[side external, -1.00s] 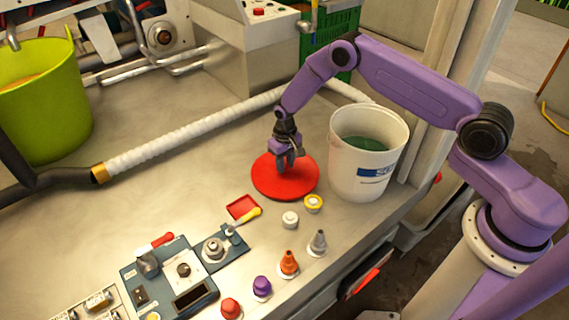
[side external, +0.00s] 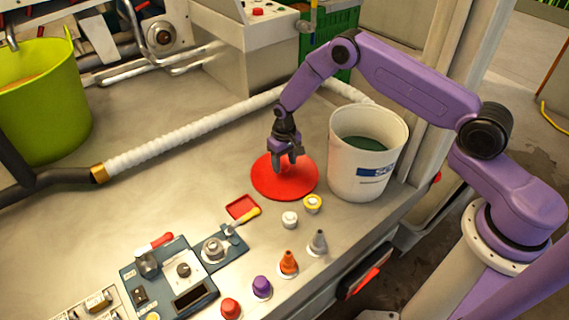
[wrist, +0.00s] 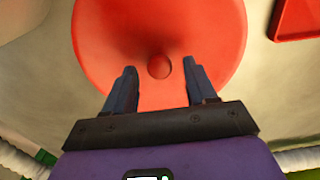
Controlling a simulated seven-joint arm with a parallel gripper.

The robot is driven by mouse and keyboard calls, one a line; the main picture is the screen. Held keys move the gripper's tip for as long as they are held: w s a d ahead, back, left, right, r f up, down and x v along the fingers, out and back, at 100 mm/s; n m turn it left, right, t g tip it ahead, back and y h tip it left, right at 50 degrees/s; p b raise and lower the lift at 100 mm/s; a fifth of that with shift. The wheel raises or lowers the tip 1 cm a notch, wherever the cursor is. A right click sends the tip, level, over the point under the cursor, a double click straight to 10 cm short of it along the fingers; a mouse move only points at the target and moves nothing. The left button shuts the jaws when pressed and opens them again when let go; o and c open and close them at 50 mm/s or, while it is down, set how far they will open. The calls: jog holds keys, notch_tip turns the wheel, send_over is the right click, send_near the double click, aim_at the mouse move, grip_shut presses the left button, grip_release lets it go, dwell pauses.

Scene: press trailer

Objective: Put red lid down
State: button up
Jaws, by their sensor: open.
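The red lid (side external: 268,184) is a flat round disc lying on the metal work surface, just left of the white bucket. In the wrist view the lid (wrist: 205,30) fills the upper middle, with a small round red knob (wrist: 159,67) at its centre. My gripper (side external: 288,162) is over the lid, pointing down. In the wrist view my gripper (wrist: 156,82) is open, with its two dark fingers apart on either side of the knob and no contact visible. The fingers hide part of the lid in the side view.
The open white bucket (side external: 357,185) with dark green contents stands close right of the lid. A small red tray (side external: 242,207), several coloured caps and a blue control panel (side external: 150,283) lie in front. A white hose (side external: 190,133) runs behind. Surface left of the lid is clear.

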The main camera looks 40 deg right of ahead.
aim_at(284, 167)
notch_tip(284, 167, up, 11)
jog(key=s+a+r+n, duration=0.3)
jog(key=s+a+r, duration=0.2)
jog(key=s+r, duration=0.35)
jog(key=s+r+n, duration=0.3)
jog(key=s+r, duration=0.2)
jog(key=s, duration=0.5)
jog(key=s+r+n, duration=0.3)
jog(key=s+r, duration=0.2)
jog(key=s, duration=0.5)
jog(key=s+d+n, duration=0.1)
jog(key=s+d, duration=0.2)
jog(key=s, duration=0.3)
jog(key=s+d+r+n, duration=0.1)
jog(key=s+d+n, duration=0.1)
jog(key=s, duration=0.4)
jog(key=shift+s+d+n, duration=0.15)
jog(key=shift+d+n, duration=0.15)
jog(key=shift+d, duration=0.55)
jog(key=shift+r, duration=0.1)
